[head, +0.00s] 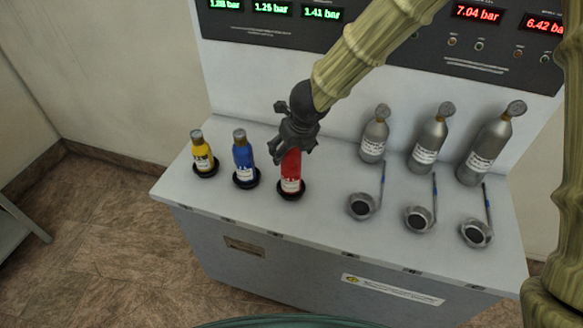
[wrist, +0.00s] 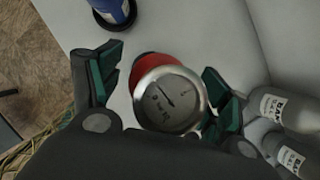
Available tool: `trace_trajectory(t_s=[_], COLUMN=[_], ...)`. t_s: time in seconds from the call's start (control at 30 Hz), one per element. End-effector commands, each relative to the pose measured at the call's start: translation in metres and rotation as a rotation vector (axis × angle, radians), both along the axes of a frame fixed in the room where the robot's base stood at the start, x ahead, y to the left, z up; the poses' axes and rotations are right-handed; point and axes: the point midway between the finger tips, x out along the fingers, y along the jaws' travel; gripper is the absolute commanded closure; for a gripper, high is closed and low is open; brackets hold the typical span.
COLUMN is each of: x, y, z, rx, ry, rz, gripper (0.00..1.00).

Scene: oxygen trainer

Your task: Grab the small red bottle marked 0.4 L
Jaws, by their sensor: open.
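The small red bottle (head: 291,172) stands upright in a black round holder on the bench, with a white label on its front; the label's text is too small to read. My gripper (head: 290,152) is at the top of the red bottle, coming down from above. In the wrist view the bottle's round gauge (wrist: 168,99) and part of its red shoulder (wrist: 150,63) lie between the fingers of my gripper (wrist: 160,88). The fingers are open, one to each side of the gauge. In the head view my gripper hides the bottle's top.
A blue bottle (head: 243,158) and a yellow bottle (head: 202,151) stand in black holders to the left. Several grey cylinders, including a middle one (head: 428,142), stand to the right behind round cups with rods (head: 418,219). The bench front (head: 330,222) is clear.

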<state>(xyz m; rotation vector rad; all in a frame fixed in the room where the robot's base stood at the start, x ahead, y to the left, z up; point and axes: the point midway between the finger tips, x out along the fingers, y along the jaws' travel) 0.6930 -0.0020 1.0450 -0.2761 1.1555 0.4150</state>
Motion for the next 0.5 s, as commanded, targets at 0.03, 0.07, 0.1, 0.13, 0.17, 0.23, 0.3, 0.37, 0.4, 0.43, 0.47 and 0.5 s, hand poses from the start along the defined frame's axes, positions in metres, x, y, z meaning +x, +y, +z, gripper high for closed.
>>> trace_trajectory(t_s=[0.03, 0.07, 0.1, 0.13, 0.17, 0.23, 0.3, 0.37, 0.4, 0.43, 0.47, 0.5], x=[0.0, 0.0, 0.0, 0.0, 0.0, 0.0, 0.0, -0.0001, 0.0, -0.0001, -0.0001, -0.0001], y=[0.0001, 0.0001, 0.0001, 0.0001, 0.0001, 0.0001, 0.0, 0.0, -0.0001, -0.0001, -0.0001, -0.0002], z=[0.0001, 0.0001, 0.0001, 0.0002, 0.0002, 0.0002, 0.0002, 0.0002, 0.0002, 0.0003, 0.0003, 0.0002], rx=[0.0, 0.0, 0.0, 0.0, 0.0, 0.0, 0.0, 0.0, 0.0, 0.0, 0.0, 0.0], ry=[0.0, 0.0, 0.0, 0.0, 0.0, 0.0, 0.0, 0.0, 0.0, 0.0, 0.0, 0.0], rz=[0.0, 0.0, 0.0, 0.0, 0.0, 0.0, 0.001, 0.001, 0.0, 0.0, 0.0, 0.0], gripper=[0.23, 0.23, 0.25, 0.31, 0.36, 0.49, 0.61, 0.72, 0.8, 0.85, 0.91, 0.98])
